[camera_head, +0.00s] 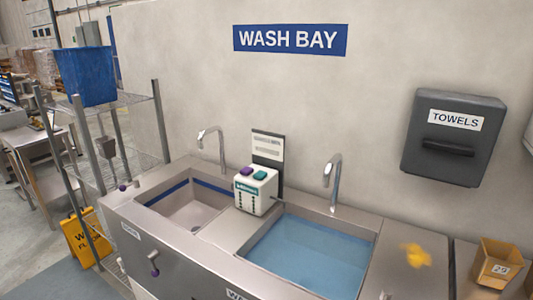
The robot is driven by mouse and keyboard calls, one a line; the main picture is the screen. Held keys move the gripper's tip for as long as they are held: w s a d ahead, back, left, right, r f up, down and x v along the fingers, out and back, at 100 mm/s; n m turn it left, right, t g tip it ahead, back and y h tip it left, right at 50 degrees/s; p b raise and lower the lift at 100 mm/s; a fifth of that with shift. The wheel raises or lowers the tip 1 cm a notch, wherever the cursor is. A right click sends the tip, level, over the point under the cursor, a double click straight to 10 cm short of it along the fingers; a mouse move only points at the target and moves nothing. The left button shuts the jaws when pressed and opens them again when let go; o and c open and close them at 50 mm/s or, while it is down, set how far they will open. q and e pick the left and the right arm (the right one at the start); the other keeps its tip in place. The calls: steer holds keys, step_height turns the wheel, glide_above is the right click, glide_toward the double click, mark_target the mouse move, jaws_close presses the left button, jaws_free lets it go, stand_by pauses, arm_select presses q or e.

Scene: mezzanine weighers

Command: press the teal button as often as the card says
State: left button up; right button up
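A white box (255,195) stands on the divider between two sink basins. The teal button (260,175) is on its top, at the right. A purple button (246,171) sits beside it at the left. The box's front has a teal label and dark markings that are too small to read. An upright grey panel (268,159) behind the box bears a pale card (267,143); its writing is too small to read. Neither of my grippers is in view.
The left basin (190,212) looks empty; the right basin (318,250) holds blue water. Curved taps (335,182) stand behind them. A yellow object (416,254) lies on the right counter. A wire rack (137,120) with a blue bin (86,75) stands at left.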

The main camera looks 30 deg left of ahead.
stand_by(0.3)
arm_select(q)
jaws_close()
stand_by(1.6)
